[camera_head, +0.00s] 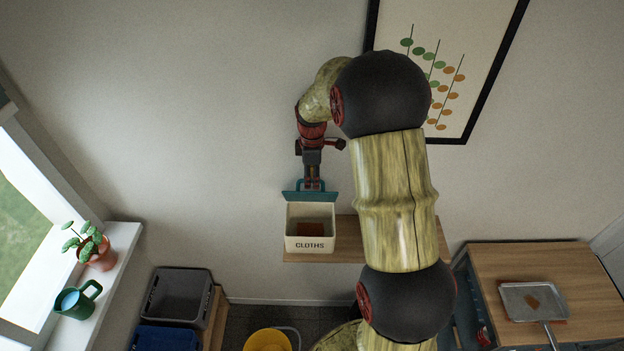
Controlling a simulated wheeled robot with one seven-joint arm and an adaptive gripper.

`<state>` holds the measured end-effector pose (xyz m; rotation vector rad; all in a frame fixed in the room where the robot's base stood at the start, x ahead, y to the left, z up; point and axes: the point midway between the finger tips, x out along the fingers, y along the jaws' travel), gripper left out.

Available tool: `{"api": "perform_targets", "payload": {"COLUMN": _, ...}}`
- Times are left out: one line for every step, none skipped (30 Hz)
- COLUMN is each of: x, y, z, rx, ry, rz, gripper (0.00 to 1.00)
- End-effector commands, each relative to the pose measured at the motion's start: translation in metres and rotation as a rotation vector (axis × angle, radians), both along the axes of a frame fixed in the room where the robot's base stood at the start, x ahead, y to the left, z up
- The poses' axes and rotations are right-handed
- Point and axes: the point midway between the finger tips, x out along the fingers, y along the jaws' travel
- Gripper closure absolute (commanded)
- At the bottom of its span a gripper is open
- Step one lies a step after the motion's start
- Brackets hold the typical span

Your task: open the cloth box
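The cloth box (296,243) is a cream box marked CLOTHS, standing on a wooden shelf on the wall. Its teal lid (290,196) is raised at the back, so the box's inside shows. A reddish-brown piece (311,229) lies inside. My gripper (312,185) points down at the lid, above the back of the box. Its fingertips overlap the lid in the picture. I cannot tell whether they touch it, or whether the fingers are open or shut.
The wooden shelf (348,245) runs right behind my arm. A framed picture (480,70) hangs above right. Low left are a grey crate (178,296), a blue bin (165,338) and a yellow bucket (268,341). A tray (515,300) lies on the right counter. The wall left of the box is clear.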

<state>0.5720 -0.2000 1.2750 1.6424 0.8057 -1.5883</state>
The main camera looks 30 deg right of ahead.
Motion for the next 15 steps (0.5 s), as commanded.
{"api": "perform_targets", "payload": {"x": -0.001, "y": 0.0, "z": -0.001, "rx": 0.0, "ry": 0.002, "rz": 0.0, "gripper": 0.71}}
{"api": "perform_targets", "payload": {"x": -0.001, "y": 0.0, "z": 0.0, "rx": 0.0, "ry": 0.001, "rz": 0.0, "gripper": 0.71}}
{"api": "perform_targets", "payload": {"x": 0.0, "y": 0.0, "z": 0.002, "rx": -0.001, "ry": 0.001, "rz": 0.0, "gripper": 0.71}}
{"api": "perform_targets", "payload": {"x": 0.0, "y": 0.0, "z": 0.005, "rx": 0.0, "ry": 0.0, "rz": 0.0, "gripper": 0.71}}
{"api": "perform_targets", "payload": {"x": 0.0, "y": 0.0, "z": 0.008, "rx": -0.001, "ry": -0.001, "rz": 0.0, "gripper": 0.71}}
{"api": "perform_targets", "payload": {"x": 0.0, "y": 0.0, "z": 0.013, "rx": -0.002, "ry": -0.002, "rz": 0.0, "gripper": 0.71}}
{"api": "perform_targets", "payload": {"x": 0.0, "y": 0.0, "z": 0.018, "rx": -0.002, "ry": -0.002, "rz": 0.0, "gripper": 0.71}}
{"api": "perform_targets", "payload": {"x": 0.0, "y": 0.0, "z": 0.023, "rx": -0.002, "ry": -0.002, "rz": 0.0, "gripper": 0.71}}
{"api": "perform_targets", "payload": {"x": -0.001, "y": 0.001, "z": 0.031, "rx": -0.002, "ry": -0.005, "rz": 0.0, "gripper": 0.71}}
{"api": "perform_targets", "payload": {"x": -0.001, "y": 0.001, "z": 0.037, "rx": -0.001, "ry": -0.004, "rz": 0.0, "gripper": 0.71}}
{"api": "perform_targets", "payload": {"x": -0.001, "y": 0.001, "z": 0.043, "rx": -0.001, "ry": -0.004, "rz": 0.0, "gripper": 0.71}}
{"api": "perform_targets", "payload": {"x": -0.002, "y": 0.002, "z": 0.052, "rx": -0.001, "ry": -0.004, "rz": 0.0, "gripper": 0.71}}
{"api": "perform_targets", "payload": {"x": -0.002, "y": 0.002, "z": 0.059, "rx": -0.002, "ry": -0.005, "rz": 0.0, "gripper": 0.71}}
{"api": "perform_targets", "payload": {"x": -0.002, "y": 0.002, "z": 0.065, "rx": -0.002, "ry": -0.005, "rz": 0.0, "gripper": 0.71}}
{"api": "perform_targets", "payload": {"x": -0.003, "y": 0.003, "z": 0.073, "rx": -0.001, "ry": -0.004, "rz": 0.0, "gripper": 0.71}}
